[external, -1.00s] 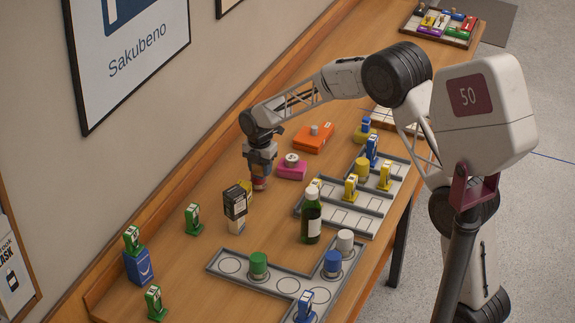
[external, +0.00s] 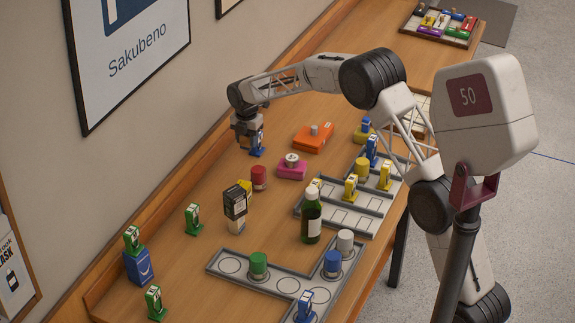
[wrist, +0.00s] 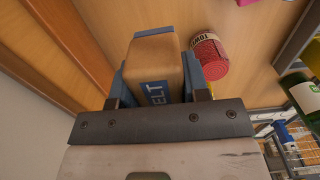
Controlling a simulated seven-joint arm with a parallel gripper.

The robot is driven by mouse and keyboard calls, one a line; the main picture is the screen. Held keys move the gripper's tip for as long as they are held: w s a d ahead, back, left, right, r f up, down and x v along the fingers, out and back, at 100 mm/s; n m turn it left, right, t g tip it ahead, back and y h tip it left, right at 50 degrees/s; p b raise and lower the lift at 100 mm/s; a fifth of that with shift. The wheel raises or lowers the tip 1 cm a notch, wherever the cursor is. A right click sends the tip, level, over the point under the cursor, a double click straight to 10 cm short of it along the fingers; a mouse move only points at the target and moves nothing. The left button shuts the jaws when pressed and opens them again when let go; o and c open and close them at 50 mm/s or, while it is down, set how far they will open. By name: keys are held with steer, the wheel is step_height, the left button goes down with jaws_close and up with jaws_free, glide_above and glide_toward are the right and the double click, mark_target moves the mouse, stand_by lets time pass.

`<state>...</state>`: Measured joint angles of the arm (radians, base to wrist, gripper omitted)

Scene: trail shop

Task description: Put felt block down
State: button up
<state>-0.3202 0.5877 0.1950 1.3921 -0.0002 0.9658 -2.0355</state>
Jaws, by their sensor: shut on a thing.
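The felt block (wrist: 157,58) shows in the wrist view as a tan face with blue edges and a blue label reading "ELT". My gripper (wrist: 158,92) is shut on it, one finger at each side. In the external view my gripper (external: 248,131) points down near the wall side of the table. The blue lower part of the felt block (external: 257,143) shows below the fingers, close to the tabletop. I cannot tell whether its underside touches the wood. The rest of it is hidden by the gripper.
A pink box (external: 292,170) and an orange box (external: 314,139) are to the right. Grey trays (external: 341,217) hold several items. Bare wood lies around the block.

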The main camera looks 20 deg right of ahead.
steer(key=shift+f, duration=0.1)
stand_by(0.3)
glide_above(249, 171)
steer(key=shift+a+f, duration=0.1)
steer(key=shift+f, duration=2.95)
steer(key=shift+f, duration=1.85)
steer(key=shift+f, duration=0.15)
steer(key=o, duration=0.9)
steer(key=shift+o, duration=0.2)
step_height(249, 171, up, 12)
steer(key=shift+r, duration=0.15)
